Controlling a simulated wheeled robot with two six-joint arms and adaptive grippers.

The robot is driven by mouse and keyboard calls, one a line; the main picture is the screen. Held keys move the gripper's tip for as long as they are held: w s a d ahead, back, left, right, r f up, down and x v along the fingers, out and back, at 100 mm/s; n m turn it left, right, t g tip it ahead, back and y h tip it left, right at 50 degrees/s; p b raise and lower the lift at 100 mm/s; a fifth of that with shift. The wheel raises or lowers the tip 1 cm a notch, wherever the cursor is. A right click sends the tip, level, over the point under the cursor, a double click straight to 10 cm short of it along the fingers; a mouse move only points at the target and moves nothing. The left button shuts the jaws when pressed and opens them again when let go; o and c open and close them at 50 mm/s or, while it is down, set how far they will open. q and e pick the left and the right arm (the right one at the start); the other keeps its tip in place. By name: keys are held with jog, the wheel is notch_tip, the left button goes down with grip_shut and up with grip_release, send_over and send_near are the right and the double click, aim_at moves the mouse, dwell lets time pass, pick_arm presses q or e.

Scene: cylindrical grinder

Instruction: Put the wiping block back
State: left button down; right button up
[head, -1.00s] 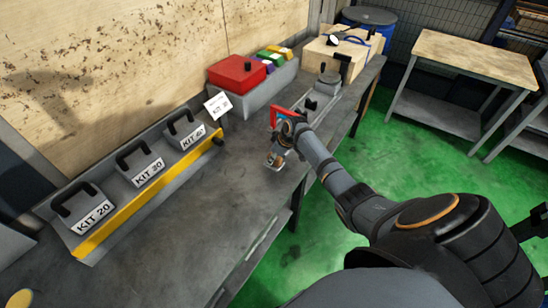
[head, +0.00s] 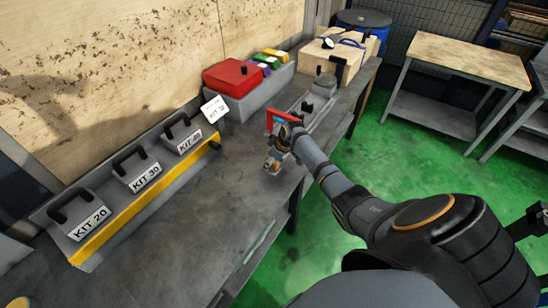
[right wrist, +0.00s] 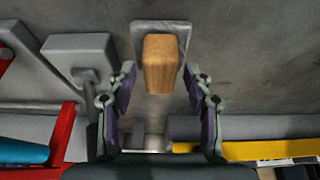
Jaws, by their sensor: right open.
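The wiping block is a wooden block (right wrist: 160,62) on a grey plate (right wrist: 184,27) in the right wrist view. It stands on the grey bench just beyond and between my right fingertips. My right gripper (right wrist: 164,100) is open, with a finger on each side and a visible gap to the block. In the head view my right gripper (head: 274,156) is low over the front edge of the bench, and the block there is too small and covered to make out clearly. My left gripper is not in view.
A red frame (head: 270,121) stands on the bench (head: 190,215) close behind my right gripper. A yellow-edged kit rack (head: 142,210) stands left. The bench middle is clear.

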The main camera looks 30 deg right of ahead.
jog(key=v, duration=1.1)
jog(key=shift+r, duration=0.35)
jog(key=shift+s, duration=0.15)
